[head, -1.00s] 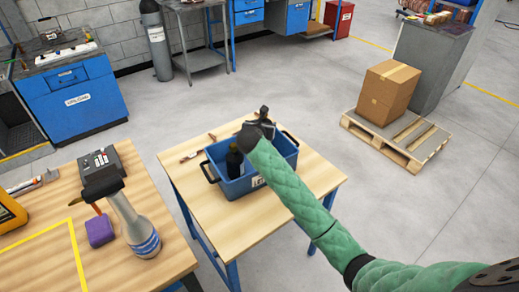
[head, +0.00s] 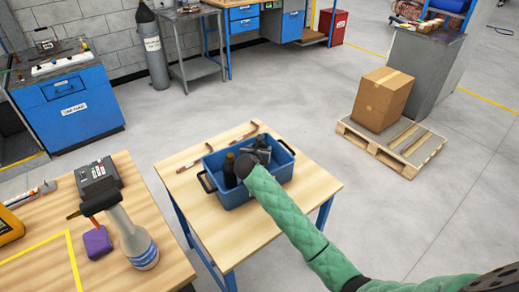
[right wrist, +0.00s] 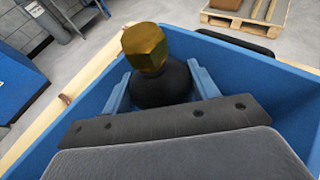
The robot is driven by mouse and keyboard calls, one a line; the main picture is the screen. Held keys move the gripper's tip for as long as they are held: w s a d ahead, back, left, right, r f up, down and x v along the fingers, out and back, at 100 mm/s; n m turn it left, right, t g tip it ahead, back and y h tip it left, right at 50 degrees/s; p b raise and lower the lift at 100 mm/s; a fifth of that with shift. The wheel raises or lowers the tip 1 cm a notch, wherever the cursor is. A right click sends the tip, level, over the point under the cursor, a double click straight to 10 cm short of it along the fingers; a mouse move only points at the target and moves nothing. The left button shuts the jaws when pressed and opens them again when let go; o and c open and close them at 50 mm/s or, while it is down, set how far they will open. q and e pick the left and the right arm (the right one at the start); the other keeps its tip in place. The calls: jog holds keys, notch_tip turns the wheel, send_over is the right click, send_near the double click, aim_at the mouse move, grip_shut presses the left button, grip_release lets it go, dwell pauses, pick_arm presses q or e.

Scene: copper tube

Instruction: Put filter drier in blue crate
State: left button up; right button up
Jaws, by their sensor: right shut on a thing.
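The blue crate (head: 262,188) stands on a small wooden table. My right gripper (head: 259,150) reaches into its right half, with the wrist low over the rim. In the right wrist view, the blue fingers (right wrist: 160,95) are shut on the filter drier (right wrist: 160,88), a black rounded body with a brass hex nut on its end. The crate walls surround it there. A dark bottle-shaped object (head: 230,171) stands upright in the crate's left part. My left gripper is not in view.
Copper tube pieces (head: 190,162) lie on the small table (head: 223,230) behind and left of the crate. A nearer table holds a spray bottle (head: 134,238), a purple block (head: 97,242) and a dark keypad device (head: 98,178). A box on a pallet (head: 421,148) stands at right.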

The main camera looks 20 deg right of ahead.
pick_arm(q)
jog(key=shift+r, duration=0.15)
pick_arm(e)
jog(key=o, duration=1.3)
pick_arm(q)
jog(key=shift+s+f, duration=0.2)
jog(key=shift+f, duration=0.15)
pick_arm(e)
jog(key=shift+o, duration=0.3)
jog(key=shift+s, duration=0.1)
pick_arm(q)
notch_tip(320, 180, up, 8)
jog(key=b, duration=0.1)
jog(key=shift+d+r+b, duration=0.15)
jog(key=shift+b, duration=0.25)
pick_arm(e)
jog(key=v, duration=1.2)
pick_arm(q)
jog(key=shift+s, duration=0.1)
